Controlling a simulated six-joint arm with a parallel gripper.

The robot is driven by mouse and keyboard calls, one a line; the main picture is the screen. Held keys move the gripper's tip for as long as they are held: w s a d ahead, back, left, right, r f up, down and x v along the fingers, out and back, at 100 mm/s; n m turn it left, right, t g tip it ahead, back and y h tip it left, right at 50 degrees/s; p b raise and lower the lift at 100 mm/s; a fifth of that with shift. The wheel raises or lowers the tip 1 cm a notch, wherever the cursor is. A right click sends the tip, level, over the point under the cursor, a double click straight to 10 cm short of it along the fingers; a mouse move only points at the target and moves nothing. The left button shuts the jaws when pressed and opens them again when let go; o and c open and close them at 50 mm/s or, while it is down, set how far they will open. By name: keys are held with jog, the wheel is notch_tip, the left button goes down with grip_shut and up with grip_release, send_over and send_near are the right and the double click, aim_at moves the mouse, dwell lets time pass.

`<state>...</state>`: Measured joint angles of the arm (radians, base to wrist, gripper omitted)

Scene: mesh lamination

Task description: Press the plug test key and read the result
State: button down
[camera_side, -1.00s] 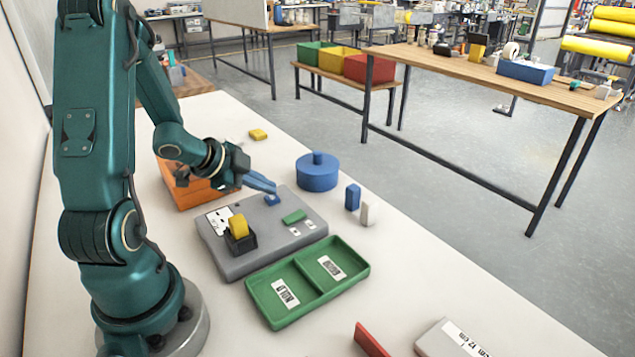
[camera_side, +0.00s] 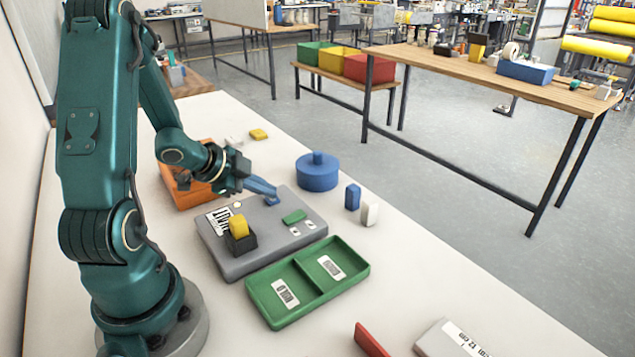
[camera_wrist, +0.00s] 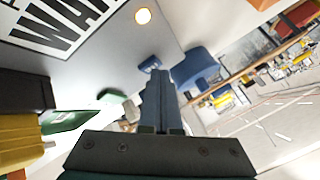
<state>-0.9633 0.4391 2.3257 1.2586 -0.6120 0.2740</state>
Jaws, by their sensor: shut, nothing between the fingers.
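The grey tester box (camera_side: 235,262) lies on the white bench. A yellow plug (camera_side: 238,228) sits upright in its black holder (camera_side: 241,244). The blue test key (camera_side: 273,201) is at the box's far end; it also shows in the wrist view (camera_wrist: 149,64). My gripper (camera_side: 274,193) is shut and empty, its blue fingertips at the key; I cannot tell how far the key is pressed. The display panel (camera_wrist: 62,25) reads "WAIT" in the wrist view, with a lit amber lamp (camera_wrist: 143,15) beside it. A green piece (camera_side: 294,217) lies on the box.
A two-compartment green tray (camera_side: 307,284) with white labels stands in front of the box. An orange bin (camera_side: 185,190) is behind it. A round blue container (camera_side: 318,176), a blue block (camera_side: 352,197) and a white block (camera_side: 370,213) stand right, near the bench edge.

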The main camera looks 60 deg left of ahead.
jog(key=shift+r, duration=0.9)
notch_tip(320, 180, up, 5)
dwell(0.7)
dwell(0.4)
